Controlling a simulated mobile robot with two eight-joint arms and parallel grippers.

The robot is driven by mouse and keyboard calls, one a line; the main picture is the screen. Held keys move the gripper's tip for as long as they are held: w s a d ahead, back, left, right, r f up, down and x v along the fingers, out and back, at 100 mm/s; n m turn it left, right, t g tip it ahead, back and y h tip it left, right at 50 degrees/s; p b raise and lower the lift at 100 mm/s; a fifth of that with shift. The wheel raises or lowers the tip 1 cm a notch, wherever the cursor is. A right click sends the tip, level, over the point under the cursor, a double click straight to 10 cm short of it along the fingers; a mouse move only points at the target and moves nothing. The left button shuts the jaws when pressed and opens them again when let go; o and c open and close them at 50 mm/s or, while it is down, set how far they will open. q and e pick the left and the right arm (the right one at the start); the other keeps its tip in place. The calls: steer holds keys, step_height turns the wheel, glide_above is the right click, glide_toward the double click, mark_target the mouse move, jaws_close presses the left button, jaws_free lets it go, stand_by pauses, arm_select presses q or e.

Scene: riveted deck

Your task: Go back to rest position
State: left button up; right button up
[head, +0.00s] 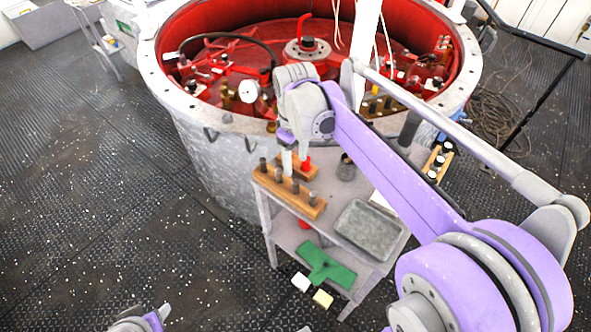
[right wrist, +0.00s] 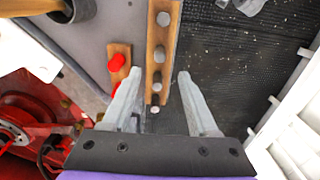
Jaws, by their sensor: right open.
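My right arm reaches in from the right in the head view, its gripper (head: 295,165) pointing down over a small grey table (head: 262,213). In the right wrist view the two pale fingers of this gripper (right wrist: 159,73) are spread apart with nothing held between them. Beyond and below them lies a wooden block with dark pegs (right wrist: 155,68), which also shows in the head view (head: 290,192). I cannot tell how far the fingertips are above it. Of my left arm only a grey and purple piece shows at the bottom edge of the head view; its fingers are not visible.
A big round vessel with a red interior (head: 203,123) stands behind the table. A grey tray (head: 368,229) and a second peg block (head: 438,163) are on the right. A green piece (head: 325,266) lies on the lower shelf. Coiled cable (head: 497,120) lies at right; left floor is clear.

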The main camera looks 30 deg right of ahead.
step_height(320, 180, up, 3)
steer(key=shift+f, duration=0.1)
stand_by(0.4)
steer(key=s+a+f+m+t, duration=0.2)
steer(key=s+a+f, duration=0.1)
steer(key=s+f, duration=0.2)
steer(key=s+a+f+m+t, duration=0.2)
steer(key=s+f, duration=0.3)
steer(key=s, duration=0.5)
steer(key=shift+s+a+f+t, duration=0.35)
steer(key=shift+a+t, duration=0.35)
steer(key=shift+a, duration=0.2)
steer(key=shift+w, duration=0.1)
stand_by(0.5)
